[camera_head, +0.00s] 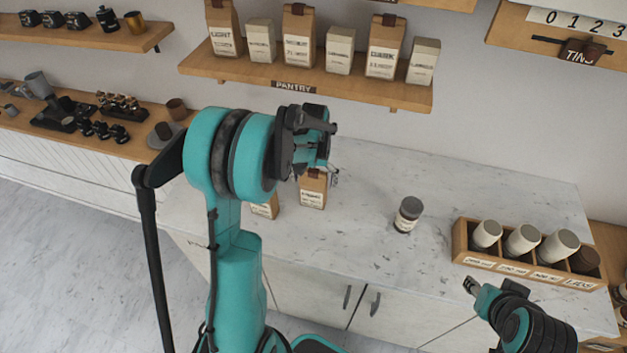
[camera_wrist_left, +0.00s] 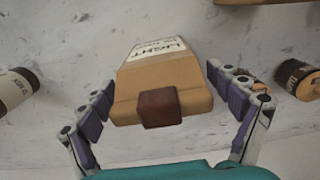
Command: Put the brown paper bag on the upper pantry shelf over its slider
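A brown paper bag (camera_head: 313,192) with a dark clip on top stands on the marble counter, partly hidden by my left gripper (camera_head: 326,152). In the left wrist view a brown bag (camera_wrist_left: 160,90) with a brown clip and a white label reading LIGHT sits between the spread fingers of my left gripper (camera_wrist_left: 168,105). Gaps show on both sides of it. A second bag (camera_head: 265,207) is mostly behind my left arm. The pantry shelf (camera_head: 330,90) holds several bags. The edge of a higher shelf (camera_head: 440,3) shows above. My right gripper (camera_head: 472,286) is low right, its opening unclear.
A dark-lidded jar (camera_head: 408,214) stands on the counter (camera_head: 480,200). A wooden rack (camera_head: 530,268) with several cups is at the right. The middle counter is mostly clear.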

